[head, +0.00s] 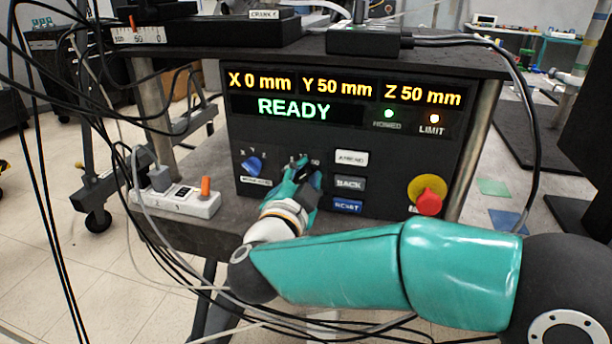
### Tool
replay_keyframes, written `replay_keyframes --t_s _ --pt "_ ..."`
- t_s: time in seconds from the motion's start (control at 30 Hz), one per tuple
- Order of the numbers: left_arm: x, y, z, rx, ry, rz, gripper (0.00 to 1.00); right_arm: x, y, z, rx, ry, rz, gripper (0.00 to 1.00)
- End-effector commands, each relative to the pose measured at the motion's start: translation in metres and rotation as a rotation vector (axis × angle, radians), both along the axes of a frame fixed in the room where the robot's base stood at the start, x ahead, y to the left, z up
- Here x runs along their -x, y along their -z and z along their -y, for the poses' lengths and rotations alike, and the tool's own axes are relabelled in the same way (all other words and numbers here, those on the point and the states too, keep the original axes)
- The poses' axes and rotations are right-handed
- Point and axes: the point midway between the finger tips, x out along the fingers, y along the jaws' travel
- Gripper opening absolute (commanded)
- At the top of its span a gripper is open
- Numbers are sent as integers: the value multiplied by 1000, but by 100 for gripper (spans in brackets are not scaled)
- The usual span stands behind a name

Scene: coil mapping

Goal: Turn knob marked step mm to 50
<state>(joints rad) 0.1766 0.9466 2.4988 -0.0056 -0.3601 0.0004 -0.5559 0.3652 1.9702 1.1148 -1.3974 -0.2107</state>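The dark control panel (330,130) faces me under the bench top. My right gripper (304,170) is at the middle of the panel's lower row, right of a blue knob (253,165). It covers the spot below a small row of scale marks (306,160), where a mark like 50 shows at the right end. The knob there, its pointer and its label are hidden behind the gripper. I cannot tell whether the fingers touch or grip it. The display (300,108) reads X 0 mm, Y 50 mm, Z 50 mm and READY. My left gripper is not in view.
A red mushroom button (429,202) on yellow is farther right. A power strip (178,200) and loose black cables (60,200) lie at the left.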

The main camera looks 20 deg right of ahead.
Motion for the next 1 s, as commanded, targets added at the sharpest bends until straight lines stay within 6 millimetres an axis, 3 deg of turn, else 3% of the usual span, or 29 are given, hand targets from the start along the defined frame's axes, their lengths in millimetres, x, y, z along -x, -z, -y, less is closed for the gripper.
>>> replay_keyframes --t_s 0.47,1.0 --pt "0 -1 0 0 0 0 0 9 0 -7 2 -4 0 39" --pt "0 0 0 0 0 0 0 88 1 -60 2 -2 -1 39"
